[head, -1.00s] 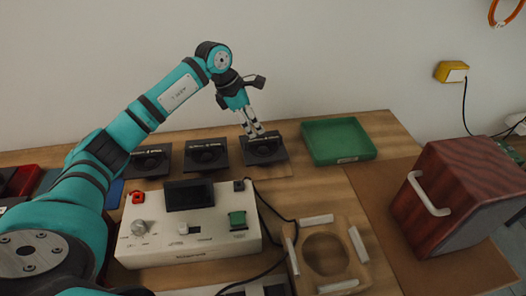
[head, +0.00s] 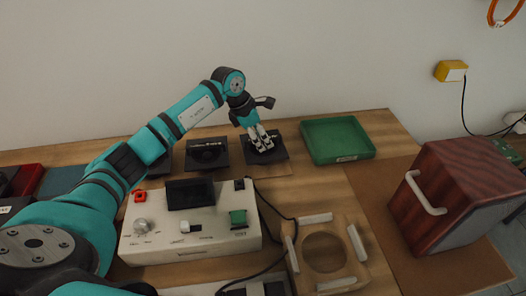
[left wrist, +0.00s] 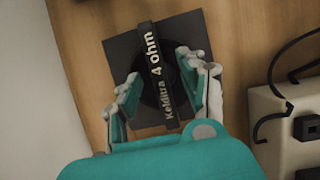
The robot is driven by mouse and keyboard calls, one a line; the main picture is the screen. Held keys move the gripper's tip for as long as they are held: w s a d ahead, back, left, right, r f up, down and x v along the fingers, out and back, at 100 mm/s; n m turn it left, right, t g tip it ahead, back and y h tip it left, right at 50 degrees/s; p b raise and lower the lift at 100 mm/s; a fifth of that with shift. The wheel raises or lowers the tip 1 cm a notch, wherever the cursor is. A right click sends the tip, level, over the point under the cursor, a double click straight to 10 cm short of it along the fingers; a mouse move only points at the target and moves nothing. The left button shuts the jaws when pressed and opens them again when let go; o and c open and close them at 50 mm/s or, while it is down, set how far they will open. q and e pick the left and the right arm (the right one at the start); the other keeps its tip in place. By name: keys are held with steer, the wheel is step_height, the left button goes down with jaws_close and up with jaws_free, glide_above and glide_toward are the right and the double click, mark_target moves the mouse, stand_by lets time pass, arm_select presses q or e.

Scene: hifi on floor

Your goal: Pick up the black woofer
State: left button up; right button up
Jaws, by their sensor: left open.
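Black square woofers stand in a row at the back of the table. The right one (head: 281,151) is under my left gripper (head: 262,146); another (head: 207,153) sits to its left, and a third (head: 160,166) is partly hidden by my arm. In the left wrist view the woofer (left wrist: 125,55) has a round cone and a raised bar marked "4 ohm". The fingers of my left gripper (left wrist: 158,80) are open, one on each side of the bar, over the woofer. I cannot tell whether they touch it. My right gripper is not in view.
A green tray (head: 338,140) lies right of the woofers. A white tester box (head: 190,240) with cables stands in front. A wooden ring fixture (head: 352,275) and a dark red wooden cabinet (head: 455,190) with a handle are at the right. The wall closes off the back.

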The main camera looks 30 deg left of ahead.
arm_select(q)
steer(key=shift+f, duration=0.25)
steer(key=shift+c, duration=0.2)
jaws_close()
stand_by(0.3)
steer(key=shift+w+r, duration=0.15)
